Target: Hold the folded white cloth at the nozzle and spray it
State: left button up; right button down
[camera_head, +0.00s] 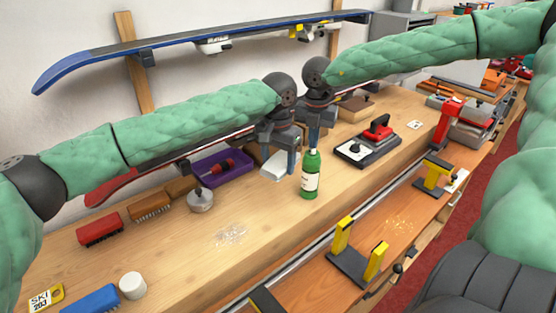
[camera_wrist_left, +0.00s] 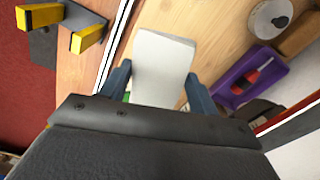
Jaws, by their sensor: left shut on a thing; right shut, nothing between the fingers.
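The folded white cloth (camera_head: 273,166) is between the fingers of my left gripper (camera_head: 284,161), held above the bench. In the left wrist view the cloth (camera_wrist_left: 163,62) sticks out past both fingers of the gripper (camera_wrist_left: 159,75). A green spray bottle (camera_head: 310,180) with a pale label stands upright on the bench, just right of the cloth. A sliver of green shows beside the left finger in the wrist view. My right gripper (camera_head: 314,136) is shut and empty, directly over the bottle's top. The fingers hide the nozzle, so I cannot tell whether they touch it.
A purple tray (camera_head: 222,168), a round metal tin (camera_head: 201,200) and brushes (camera_head: 100,230) lie to the left. A dark device with a red handle (camera_head: 368,142) sits right of the bottle. Yellow-topped vise supports (camera_head: 355,255) stand in front.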

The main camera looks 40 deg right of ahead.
dwell(0.4)
jog(key=shift+r, duration=0.55)
jog(key=shift+f, duration=0.45)
dwell(1.2)
jog(key=shift+r, duration=0.45)
notch_tip(320, 180, up, 7)
dwell(0.9)
jog(key=shift+r, duration=0.1)
notch_tip(320, 180, up, 12)
dwell(0.6)
dwell(0.7)
